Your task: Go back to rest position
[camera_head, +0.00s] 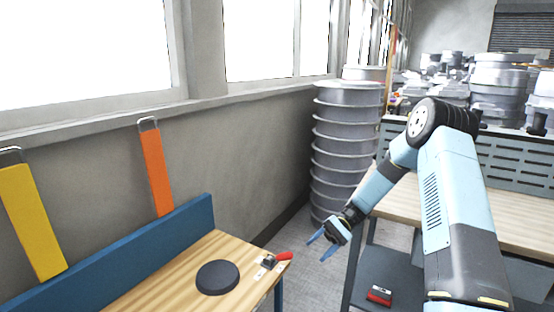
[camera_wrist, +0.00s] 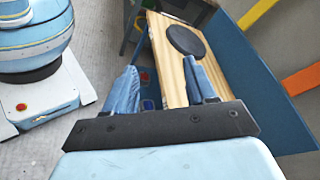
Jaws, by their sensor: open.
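My gripper (camera_head: 322,244) is in the middle right of the head view, at the end of my light blue arm. Its two blue fingers are apart with nothing between them. In the wrist view my gripper (camera_wrist: 160,88) is also open and empty, above the gap beside a wooden table. The wooden table (camera_head: 165,290) stands at the lower left of the head view, left of my gripper and apart from it. A dark round disc (camera_head: 218,278) lies on its top. The table (camera_wrist: 168,62) and the disc (camera_wrist: 186,41) also show in the wrist view.
A red-handled clamp (camera_head: 276,260) sits at the table's right corner. A blue board (camera_head: 120,258) backs the table. A tall stack of grey ribbed moulds (camera_head: 345,150) stands behind my gripper. A second wooden bench (camera_head: 520,218) is at the right. Grey floor (camera_head: 300,262) shows between the tables.

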